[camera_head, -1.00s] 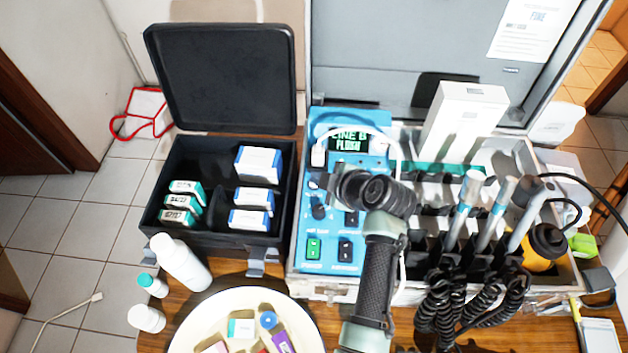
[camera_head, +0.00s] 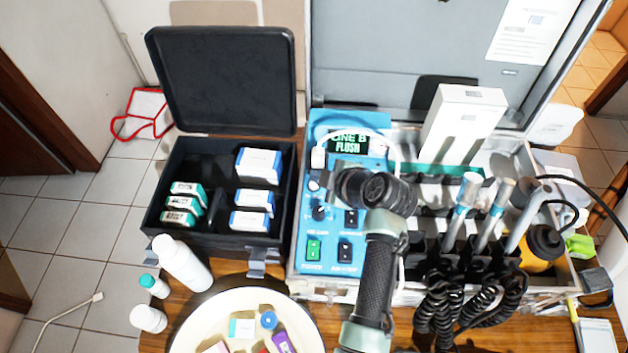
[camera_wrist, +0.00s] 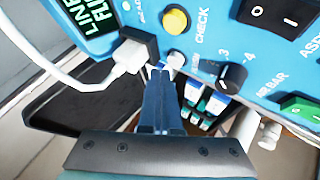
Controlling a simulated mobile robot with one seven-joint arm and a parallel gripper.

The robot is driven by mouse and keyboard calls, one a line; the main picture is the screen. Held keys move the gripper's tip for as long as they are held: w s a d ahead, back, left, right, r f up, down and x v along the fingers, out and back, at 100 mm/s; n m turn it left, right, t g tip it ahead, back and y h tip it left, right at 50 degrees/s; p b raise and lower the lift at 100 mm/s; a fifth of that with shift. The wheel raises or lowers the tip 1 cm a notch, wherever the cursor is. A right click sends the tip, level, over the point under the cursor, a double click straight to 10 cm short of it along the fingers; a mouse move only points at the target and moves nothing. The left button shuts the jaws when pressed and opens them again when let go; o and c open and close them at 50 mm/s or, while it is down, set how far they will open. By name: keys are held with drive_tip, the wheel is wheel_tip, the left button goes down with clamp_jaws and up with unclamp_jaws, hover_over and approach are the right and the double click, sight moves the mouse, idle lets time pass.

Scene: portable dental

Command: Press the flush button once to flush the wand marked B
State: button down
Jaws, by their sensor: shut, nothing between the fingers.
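The blue control panel (camera_head: 325,225) stands in the open case, and its lit display (camera_head: 346,141) reads "LINE B FLUSH". In the wrist view, my gripper (camera_wrist: 160,72) is shut and empty, its tips just beside a small pale round button (camera_wrist: 175,60). I cannot tell whether they touch it, and no label for it is readable. A yellow button (camera_wrist: 176,20) sits by the word "CHECK". In the head view my wrist hides the fingertips. Several wands stand in the holder, including one at its left (camera_head: 463,208); their marks are not readable.
A white plug and cable (camera_wrist: 128,62) sit close left of my fingertips. A black selector knob (camera_wrist: 232,77) and rocker switches (camera_wrist: 282,14) are to the right. An open black box (camera_head: 215,240) lies left of the panel, and a tall white box (camera_head: 462,125) stands behind the wands.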

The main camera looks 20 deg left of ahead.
drive_tip(key=shift+r, duration=0.1)
wheel_tip(320, 180, up, 5)
drive_tip(key=p, duration=0.3)
drive_tip(key=shift+s, duration=0.1)
idle(0.8)
drive_tip(key=w+d+r+m+t+h, duration=0.1)
drive_tip(key=w+r+m+t, duration=0.15)
drive_tip(key=r, duration=0.75)
drive_tip(key=w+d+r+m+t, duration=0.1)
drive_tip(key=d+r+m+t, duration=0.2)
drive_tip(key=r, duration=0.6)
drive_tip(key=w+r+m+t+h, duration=0.15)
drive_tip(key=r+t, duration=0.25)
drive_tip(key=r, duration=0.6)
drive_tip(key=s+d+r+m+t+h, duration=0.2)
drive_tip(key=s+r+m+t, duration=0.4)
drive_tip(key=r, duration=0.8)
drive_tip(key=s+d+r+m+t+h, duration=0.3)
drive_tip(key=s+r+m+t, duration=0.3)
drive_tip(key=s+r, duration=0.7)
wheel_tip(320, 180, up, 2)
drive_tip(key=shift+s+d+r+m, duration=0.15)
drive_tip(key=shift+d+r+m, duration=0.2)
drive_tip(key=shift+d, duration=0.55)
